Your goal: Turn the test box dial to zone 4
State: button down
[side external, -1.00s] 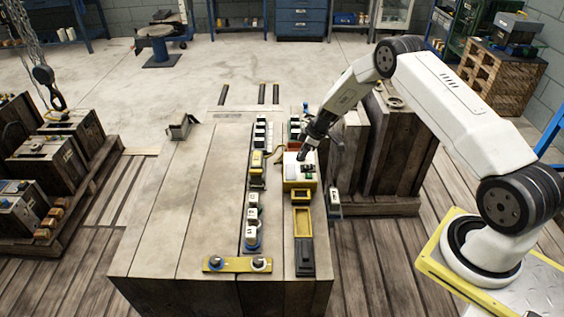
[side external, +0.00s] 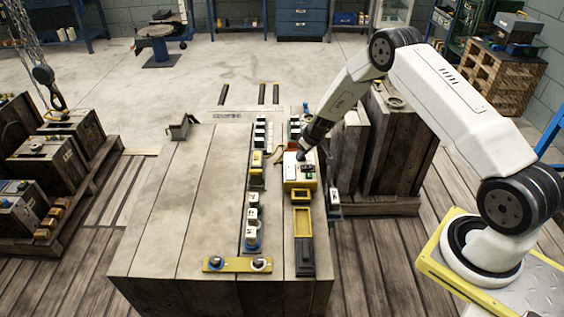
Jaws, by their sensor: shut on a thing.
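The test box (side external: 299,181) is a yellow box with a white top panel, standing on the right part of the wooden bench top. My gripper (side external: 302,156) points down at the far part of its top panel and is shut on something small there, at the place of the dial. The dial itself is hidden by the fingers, and I cannot read its zone. Small dark and green details show on the panel nearer the camera.
The wooden bench (side external: 185,215) carries a row of small white blocks (side external: 252,215) left of the box. A yellow tray (side external: 303,222) lies in front of the box, and a yellow bar with two round knobs (side external: 237,264) near the front edge.

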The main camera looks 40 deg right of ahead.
jog(key=shift+m+h, duration=0.5)
jog(key=shift+m, duration=0.7)
jog(key=shift+c, duration=1.7)
grip_release()
jog(key=shift+r, duration=0.15)
jog(key=v, duration=0.7)
jog(key=shift+r, duration=0.3)
jog(key=shift+a, duration=0.1)
